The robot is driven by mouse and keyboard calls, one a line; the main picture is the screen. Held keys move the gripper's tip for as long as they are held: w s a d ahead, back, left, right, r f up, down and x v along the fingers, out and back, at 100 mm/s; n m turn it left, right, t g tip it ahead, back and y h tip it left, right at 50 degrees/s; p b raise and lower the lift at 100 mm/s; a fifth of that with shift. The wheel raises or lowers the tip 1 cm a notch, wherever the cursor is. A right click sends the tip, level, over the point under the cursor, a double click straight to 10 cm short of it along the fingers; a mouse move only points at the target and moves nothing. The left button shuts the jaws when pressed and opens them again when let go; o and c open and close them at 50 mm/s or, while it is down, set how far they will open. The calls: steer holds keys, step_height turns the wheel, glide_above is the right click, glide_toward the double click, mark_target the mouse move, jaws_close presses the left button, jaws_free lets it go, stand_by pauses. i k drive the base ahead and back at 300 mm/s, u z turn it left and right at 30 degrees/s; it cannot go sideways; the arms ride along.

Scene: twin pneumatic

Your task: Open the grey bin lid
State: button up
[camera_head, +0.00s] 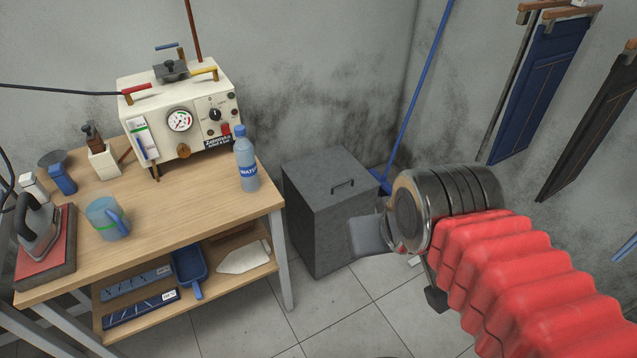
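The grey bin (312,228) stands on the floor against the back wall, right of the table. Its flat grey lid (320,168) is closed, with a small dark bar handle (343,184) near the front right edge. My gripper (372,238) is at the end of my red-sleeved arm, right of the bin in the picture. A grey finger overlaps the lower right part of the bin's front in this view. I cannot tell the gap between gripper and bin. The metal wrist hides most of the gripper, so its opening does not show.
A wooden table (185,222) stands at left, with a steam generator (195,95), water bottle (246,160), blue mug (106,220) and iron (38,230). A blue-handled broom (421,82) leans in the corner behind the bin. Trousers (541,85) hang at right.

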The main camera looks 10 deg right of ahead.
mark_target(324, 179)
steer(key=u, duration=0.5)
steer(key=i, duration=1)
steer(key=u, duration=0.05)
